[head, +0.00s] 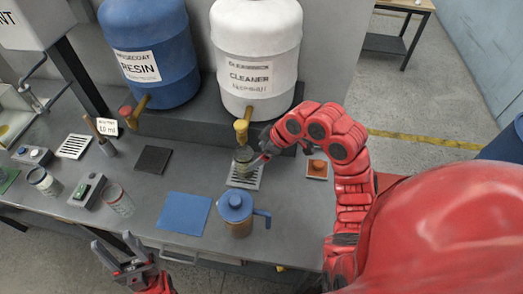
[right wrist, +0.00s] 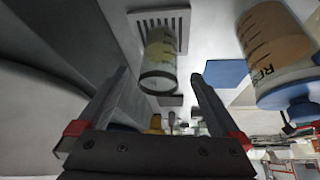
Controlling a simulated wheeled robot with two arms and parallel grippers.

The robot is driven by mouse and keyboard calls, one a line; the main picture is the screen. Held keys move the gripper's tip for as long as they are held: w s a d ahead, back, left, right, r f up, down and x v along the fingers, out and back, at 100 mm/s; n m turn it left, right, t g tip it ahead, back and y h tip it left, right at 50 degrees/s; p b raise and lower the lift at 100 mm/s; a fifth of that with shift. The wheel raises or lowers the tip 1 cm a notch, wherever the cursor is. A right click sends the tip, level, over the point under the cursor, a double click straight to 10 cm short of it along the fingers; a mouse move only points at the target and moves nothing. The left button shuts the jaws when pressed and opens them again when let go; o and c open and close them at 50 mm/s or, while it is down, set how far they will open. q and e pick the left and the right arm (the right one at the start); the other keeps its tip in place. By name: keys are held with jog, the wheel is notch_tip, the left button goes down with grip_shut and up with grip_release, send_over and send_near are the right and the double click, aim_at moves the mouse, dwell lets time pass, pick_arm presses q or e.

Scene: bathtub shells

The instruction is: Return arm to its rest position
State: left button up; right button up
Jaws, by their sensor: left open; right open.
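My right arm reaches over the bench, and its gripper (head: 262,158) is beside a small clear cup (head: 243,160) under the yellow tap of the white cleaner drum (head: 257,50). In the right wrist view the fingers (right wrist: 160,76) are spread, and the cup (right wrist: 158,62) stands on a slotted drip grate (right wrist: 178,22) beyond them, with some yellowish content. The cup is not clamped. My left gripper (head: 113,242) is open and empty at the bench's front edge, lower left. In the head view my right fingers are partly hidden by the arm.
A blue-lidded jug (head: 238,222) stands in front of the grate, close to my right arm. A blue mat (head: 184,213) lies left of it. A blue resin drum (head: 150,50) stands on the raised shelf. Several jars and switch boxes stand on the left.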

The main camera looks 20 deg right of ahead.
jog(key=shift+v, duration=0.85)
